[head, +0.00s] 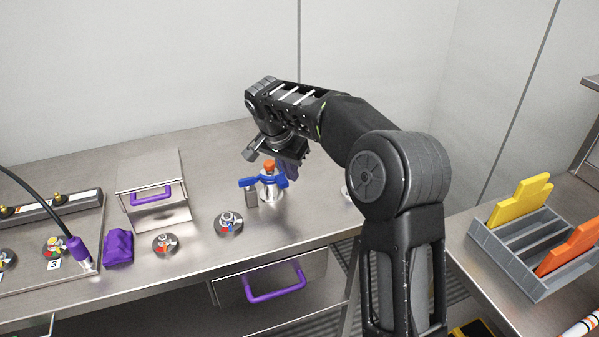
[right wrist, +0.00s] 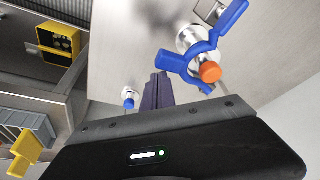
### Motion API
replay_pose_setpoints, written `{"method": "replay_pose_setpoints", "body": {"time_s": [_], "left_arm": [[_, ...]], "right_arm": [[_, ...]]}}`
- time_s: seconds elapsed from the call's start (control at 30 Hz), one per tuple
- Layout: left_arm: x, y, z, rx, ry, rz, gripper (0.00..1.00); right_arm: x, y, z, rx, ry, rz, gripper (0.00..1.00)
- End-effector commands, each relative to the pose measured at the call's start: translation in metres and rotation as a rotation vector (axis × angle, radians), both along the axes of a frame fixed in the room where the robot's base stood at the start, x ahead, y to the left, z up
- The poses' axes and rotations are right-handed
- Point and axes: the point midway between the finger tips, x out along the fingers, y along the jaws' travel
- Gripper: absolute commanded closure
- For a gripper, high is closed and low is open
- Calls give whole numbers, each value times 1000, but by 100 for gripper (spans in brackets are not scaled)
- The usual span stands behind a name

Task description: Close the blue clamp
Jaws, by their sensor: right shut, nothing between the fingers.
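The blue clamp (head: 248,182) sits around a small upright metal fitting with an orange top (head: 269,164) on the steel counter. In the right wrist view the blue clamp (right wrist: 172,62) curves around the metal neck, and a blue arm (right wrist: 232,14) sticks out to the upper right; the orange top (right wrist: 210,72) faces the camera. I cannot tell if the clamp is fully closed. My right gripper (head: 288,168) is shut and empty, just behind and right of the clamp; its purple fingers (right wrist: 157,92) show left of the clamp in the wrist view. Contact is unclear. My left gripper is out of view.
A steel box with a purple handle (head: 152,196) and a purple pouch (head: 119,249) are farther left. A drawer with a purple handle (head: 275,283) is below. A grey rack (head: 517,238) stands at right.

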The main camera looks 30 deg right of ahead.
Motion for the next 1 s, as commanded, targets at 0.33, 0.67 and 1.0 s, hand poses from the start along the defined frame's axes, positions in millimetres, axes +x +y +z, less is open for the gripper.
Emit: {"method": "replay_pose_setpoints", "body": {"time_s": [0.33,0.67,1.0], "left_arm": [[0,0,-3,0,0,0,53],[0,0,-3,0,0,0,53],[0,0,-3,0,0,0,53]], "right_arm": [[4,13,0,2,0,1,100],[5,17,-1,6,0,5,100],[4,11,-1,8,0,7,100]]}}
